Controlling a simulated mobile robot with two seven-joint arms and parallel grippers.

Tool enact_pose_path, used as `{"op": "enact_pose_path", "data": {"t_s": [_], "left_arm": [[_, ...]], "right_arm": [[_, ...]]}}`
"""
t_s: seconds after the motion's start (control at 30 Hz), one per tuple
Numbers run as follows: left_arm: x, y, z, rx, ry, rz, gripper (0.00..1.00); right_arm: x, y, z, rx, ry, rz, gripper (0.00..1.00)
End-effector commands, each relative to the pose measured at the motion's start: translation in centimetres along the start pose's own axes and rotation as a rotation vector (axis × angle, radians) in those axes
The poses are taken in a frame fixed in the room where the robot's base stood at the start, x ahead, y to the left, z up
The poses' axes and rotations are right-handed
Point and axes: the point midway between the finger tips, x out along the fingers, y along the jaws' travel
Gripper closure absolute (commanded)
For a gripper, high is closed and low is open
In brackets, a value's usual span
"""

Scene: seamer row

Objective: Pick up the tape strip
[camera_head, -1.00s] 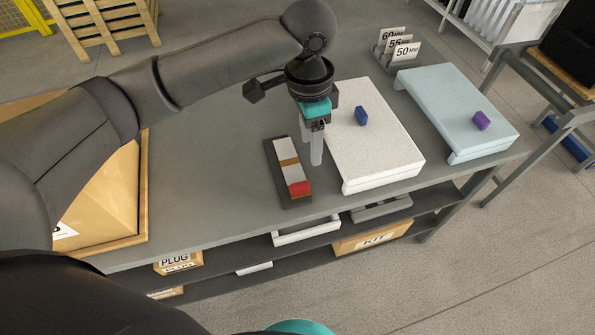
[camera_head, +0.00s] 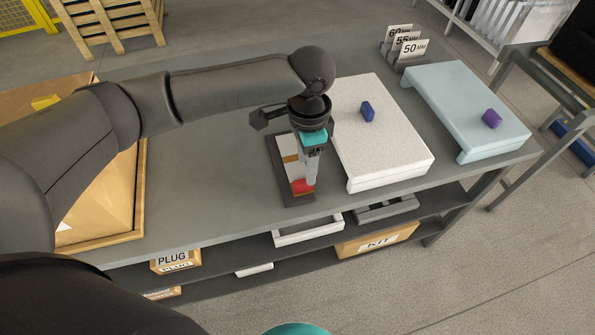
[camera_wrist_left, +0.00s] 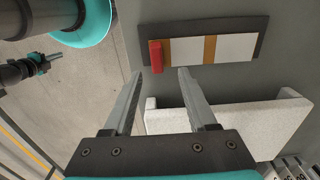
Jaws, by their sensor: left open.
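A dark board (camera_head: 279,166) lies on the table. On it is a pale strip (camera_head: 291,158) crossed by brown bands, with a red block (camera_head: 302,186) at its near end. In the left wrist view the pale strip (camera_wrist_left: 185,51), its brown bands and the red block (camera_wrist_left: 156,55) all show. I cannot tell which piece is the tape strip. My left gripper (camera_head: 312,184) is open above the near end of the board. In the wrist view its fingertips (camera_wrist_left: 160,72) stand on either side of the red block's line. My right gripper (camera_wrist_left: 52,61) appears small at the left of the wrist view.
A white speckled stand (camera_head: 385,150) with a blue block (camera_head: 367,111) stands just right of the board. A light blue stand (camera_head: 455,105) with a purple block (camera_head: 491,118) is farther right. Number cards (camera_head: 411,48) stand behind. The table left of the board is clear.

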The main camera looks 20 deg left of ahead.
Motion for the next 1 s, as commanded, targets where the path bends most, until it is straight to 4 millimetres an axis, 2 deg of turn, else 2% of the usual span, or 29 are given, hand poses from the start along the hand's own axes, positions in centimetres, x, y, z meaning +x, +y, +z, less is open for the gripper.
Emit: {"op": "enact_pose_path", "data": {"t_s": [0.2,0.3,0.53,1.0], "left_arm": [[3.5,0.5,0.3,0.000,-0.004,0.000,0.43],[4.6,0.5,0.3,-0.001,-0.003,0.000,0.43],[4.7,0.5,0.3,0.000,-0.001,-0.001,0.43],[4.6,0.4,0.3,0.000,-0.001,-0.001,0.94]], "right_arm": [[1.6,1.1,-0.8,0.004,0.019,0.015,1.00],[2.0,1.7,-1.6,0.006,0.033,0.023,1.00],[1.9,2.1,-2.5,0.007,0.046,0.028,1.00],[1.9,1.9,-1.9,0.006,0.036,0.025,1.00]]}}
